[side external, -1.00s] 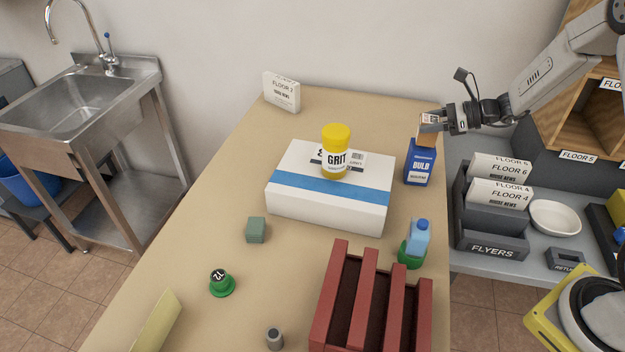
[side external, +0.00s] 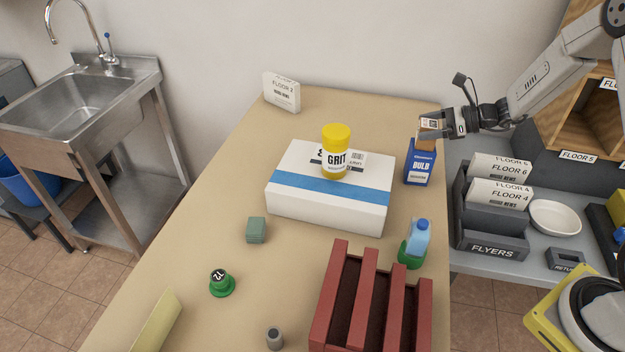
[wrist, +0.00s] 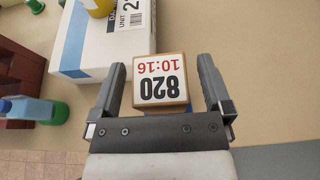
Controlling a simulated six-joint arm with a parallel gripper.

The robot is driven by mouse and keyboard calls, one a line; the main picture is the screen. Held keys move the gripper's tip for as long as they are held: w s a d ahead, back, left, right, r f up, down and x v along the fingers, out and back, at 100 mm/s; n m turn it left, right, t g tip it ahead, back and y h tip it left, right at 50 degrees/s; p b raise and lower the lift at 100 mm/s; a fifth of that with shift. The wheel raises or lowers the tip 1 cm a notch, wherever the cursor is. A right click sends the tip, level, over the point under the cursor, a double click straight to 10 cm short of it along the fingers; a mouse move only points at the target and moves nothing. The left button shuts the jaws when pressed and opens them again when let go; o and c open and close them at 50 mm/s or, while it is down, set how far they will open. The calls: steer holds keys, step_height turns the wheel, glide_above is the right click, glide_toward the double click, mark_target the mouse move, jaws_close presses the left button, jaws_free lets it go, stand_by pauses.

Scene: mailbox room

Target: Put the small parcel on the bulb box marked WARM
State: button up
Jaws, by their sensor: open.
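In the side view, the parcel (side external: 427,139) appears to rest on top of the blue bulb box (side external: 418,168), partly hidden by my gripper. My gripper (side external: 432,124) is open around the parcel. In the wrist view my gripper (wrist: 162,66) has one finger on each side of the parcel, with a gap at both sides.
A white carton (side external: 330,205) with a blue stripe stands left of the bulb box, with a yellow-lidded GRIT jar (side external: 336,150) on it. A blue bottle (side external: 419,240) and a red slotted rack (side external: 370,300) stand nearer the front. The bulb box is close to the table's right edge.

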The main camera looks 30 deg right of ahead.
steer(key=shift+r, duration=0.1)
steer(key=shift+s+d+r, duration=0.1)
steer(key=shift+s+d, duration=0.05)
steer(key=shift+d, duration=0.05)
steer(key=v, duration=1.1)
steer(key=shift+s, duration=0.2)
steer(key=shift+d+r, duration=0.15)
steer(key=s+a+f+n+g+h, duration=0.1)
steer(key=s+a+n+g+h, duration=0.2)
steer(key=s+a+n, duration=0.3)
steer(key=s+a+f+n+g+h, duration=0.2)
steer(key=s+a+n+g+h, duration=0.2)
steer(key=a+n, duration=1)
steer(key=s+n+h, duration=0.2)
steer(key=n, duration=0.5)
steer(key=shift+s+f+h, duration=0.15)
steer(key=shift+s+h, duration=0.15)
steer(key=shift+s, duration=0.05)
